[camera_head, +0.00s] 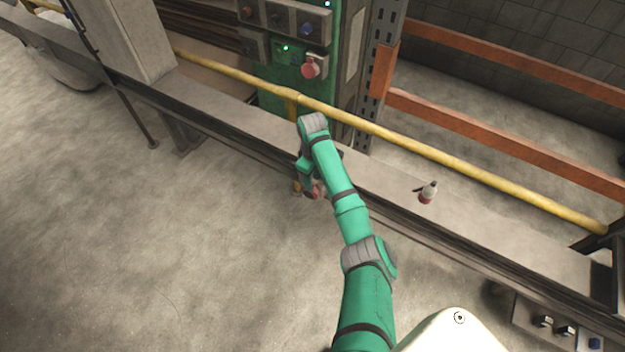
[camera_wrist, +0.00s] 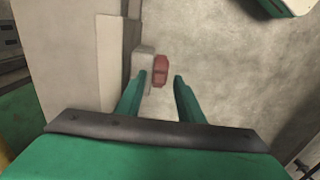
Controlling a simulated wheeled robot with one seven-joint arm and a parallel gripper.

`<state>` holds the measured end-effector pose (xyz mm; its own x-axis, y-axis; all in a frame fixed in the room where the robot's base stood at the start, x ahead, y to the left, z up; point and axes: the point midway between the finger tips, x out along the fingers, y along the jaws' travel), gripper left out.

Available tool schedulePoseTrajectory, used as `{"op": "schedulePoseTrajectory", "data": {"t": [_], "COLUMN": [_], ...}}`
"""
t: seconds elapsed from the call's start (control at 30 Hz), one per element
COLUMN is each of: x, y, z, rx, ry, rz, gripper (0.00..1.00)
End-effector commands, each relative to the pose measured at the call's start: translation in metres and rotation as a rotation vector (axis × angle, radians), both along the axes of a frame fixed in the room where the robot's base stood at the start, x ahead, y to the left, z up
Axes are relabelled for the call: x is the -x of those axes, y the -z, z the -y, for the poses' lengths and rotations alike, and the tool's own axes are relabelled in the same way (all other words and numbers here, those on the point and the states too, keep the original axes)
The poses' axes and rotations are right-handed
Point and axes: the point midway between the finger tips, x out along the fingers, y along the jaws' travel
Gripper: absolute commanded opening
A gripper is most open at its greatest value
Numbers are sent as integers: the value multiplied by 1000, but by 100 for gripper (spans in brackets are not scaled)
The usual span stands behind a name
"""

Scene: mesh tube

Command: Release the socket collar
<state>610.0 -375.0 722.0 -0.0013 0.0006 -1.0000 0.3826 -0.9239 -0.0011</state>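In the wrist view, a dull red round part (camera_wrist: 160,70), which looks like the socket collar, sits against the side of a pale grey box (camera_wrist: 144,62). My gripper (camera_wrist: 161,77) is open, its two green fingers apart. The red part shows between the fingertips, closer to the left one, with a clear gap to the right one. I cannot tell whether the left finger touches it. In the head view, a red part (camera_head: 317,190) shows beside my gripper (camera_head: 308,188), at the beam's near edge, mostly hidden by my arm.
A yellow rail (camera_head: 450,160) runs along the grey beam (camera_head: 480,214). A loose red and grey plug-like piece (camera_head: 428,192) stands on the beam. A green cabinet (camera_head: 266,75) behind carries a red socket (camera_head: 311,68).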

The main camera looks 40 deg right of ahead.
Motion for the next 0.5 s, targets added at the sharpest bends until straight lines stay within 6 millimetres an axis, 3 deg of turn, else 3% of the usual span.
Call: {"op": "schedulePoseTrajectory", "data": {"t": [0.4, 0.5], "x": [0, 0], "y": [8, 7], "z": [0, 0], "rx": [1, 1], "ry": [0, 0], "rz": [1, 1], "gripper": [34, 10]}}
